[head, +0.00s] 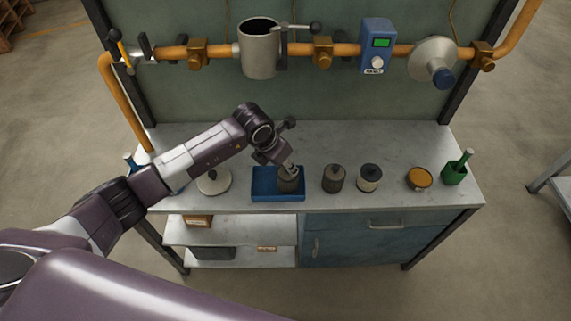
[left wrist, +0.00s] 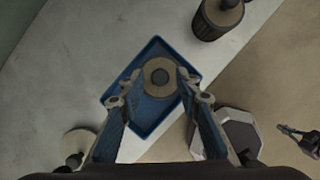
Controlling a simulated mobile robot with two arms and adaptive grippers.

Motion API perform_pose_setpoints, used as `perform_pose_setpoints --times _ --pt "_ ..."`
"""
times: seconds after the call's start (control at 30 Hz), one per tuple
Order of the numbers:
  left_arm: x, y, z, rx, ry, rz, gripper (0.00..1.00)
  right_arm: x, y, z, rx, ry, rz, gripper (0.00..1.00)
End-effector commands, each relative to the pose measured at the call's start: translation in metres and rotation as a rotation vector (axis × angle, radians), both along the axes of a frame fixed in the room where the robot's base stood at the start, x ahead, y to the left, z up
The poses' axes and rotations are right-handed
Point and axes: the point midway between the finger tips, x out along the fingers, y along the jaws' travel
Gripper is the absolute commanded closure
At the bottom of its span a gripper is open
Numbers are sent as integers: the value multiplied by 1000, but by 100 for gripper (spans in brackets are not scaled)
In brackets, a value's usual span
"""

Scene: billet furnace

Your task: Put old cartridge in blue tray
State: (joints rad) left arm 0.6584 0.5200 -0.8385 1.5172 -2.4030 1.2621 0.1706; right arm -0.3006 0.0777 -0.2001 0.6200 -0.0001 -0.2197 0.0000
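The blue tray (head: 262,196) lies on the bench and also shows in the left wrist view (left wrist: 149,53). A dull brown-grey cartridge (head: 289,184), apparently the old one, stands in the tray's right half. From above, it shows a tan ring top with a dark centre (left wrist: 160,77). My left gripper (head: 289,168) is over it, pointing down. In the left wrist view, my left gripper's fingers (left wrist: 158,90) are spread, with visible gaps on both sides of the cartridge. The gripper partly hides the cartridge in the head view. I see no right gripper in the head view.
A round pale lid (head: 214,181) lies left. An open grey housing (head: 260,50) sits on the pipe above.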

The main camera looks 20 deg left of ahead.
Motion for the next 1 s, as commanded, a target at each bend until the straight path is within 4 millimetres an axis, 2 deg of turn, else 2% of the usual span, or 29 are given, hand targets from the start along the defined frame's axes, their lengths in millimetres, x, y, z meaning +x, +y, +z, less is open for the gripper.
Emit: perform_pose_setpoints --times 0.27,0.43,0.57,0.8,1.0 --pt "0 0 1 0 0 0 66 0 -3 1 -3 -1 2 100" --pt "-2 2 11 1 -4 -1 66 0 -3 -1 -4 -1 2 100" --pt "-9 7 30 1 -5 -1 66 0 -3 -9 -4 -1 2 100" --pt "-26 16 78 1 -7 -2 66 1 -3 -24 -4 -1 2 100" --pt "-37 21 104 1 -3 0 66 1 -3 -30 -4 -1 2 100"
